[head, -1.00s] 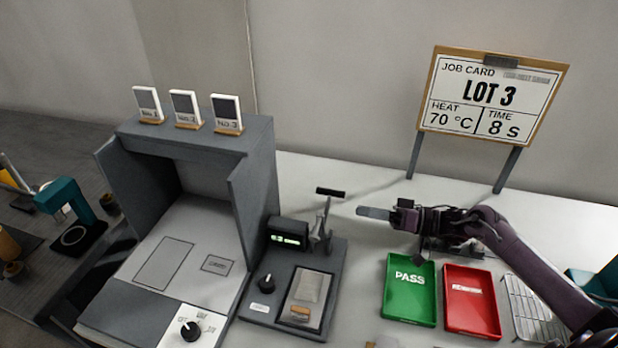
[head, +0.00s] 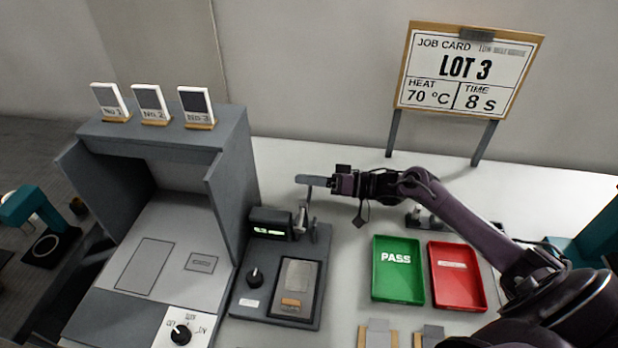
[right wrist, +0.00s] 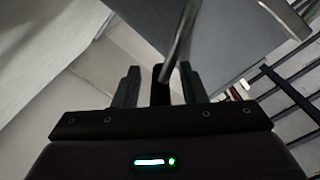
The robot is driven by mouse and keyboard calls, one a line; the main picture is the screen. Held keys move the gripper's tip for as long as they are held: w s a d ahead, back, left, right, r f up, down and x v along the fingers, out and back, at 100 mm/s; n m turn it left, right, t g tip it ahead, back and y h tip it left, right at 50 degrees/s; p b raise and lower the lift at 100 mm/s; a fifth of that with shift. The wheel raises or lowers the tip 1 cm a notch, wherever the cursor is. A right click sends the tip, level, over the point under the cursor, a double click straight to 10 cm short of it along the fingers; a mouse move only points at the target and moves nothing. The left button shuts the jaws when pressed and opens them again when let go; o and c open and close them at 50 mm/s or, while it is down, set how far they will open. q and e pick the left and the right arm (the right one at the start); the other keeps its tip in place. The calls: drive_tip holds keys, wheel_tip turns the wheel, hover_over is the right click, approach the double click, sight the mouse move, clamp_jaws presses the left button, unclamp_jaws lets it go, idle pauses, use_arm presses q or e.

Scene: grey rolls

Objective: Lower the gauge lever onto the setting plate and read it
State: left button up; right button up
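The gauge (head: 243,312) has a dark base, a lit green display (head: 268,231) and a knob (head: 255,277). Its setting plate (head: 299,274) is silvery, with an orange mark near its front edge. The display's reading is too small to read. My left gripper is out of view.
A grey press-like box (head: 165,150) stands left of the gauge, with several small cards on top. A green PASS tray (head: 398,290) and a red tray (head: 458,285) lie to the right. A job card (head: 468,72) stands behind, reading LOT 3, 70 °C, 8 s.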

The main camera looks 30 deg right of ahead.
clamp_jaws()
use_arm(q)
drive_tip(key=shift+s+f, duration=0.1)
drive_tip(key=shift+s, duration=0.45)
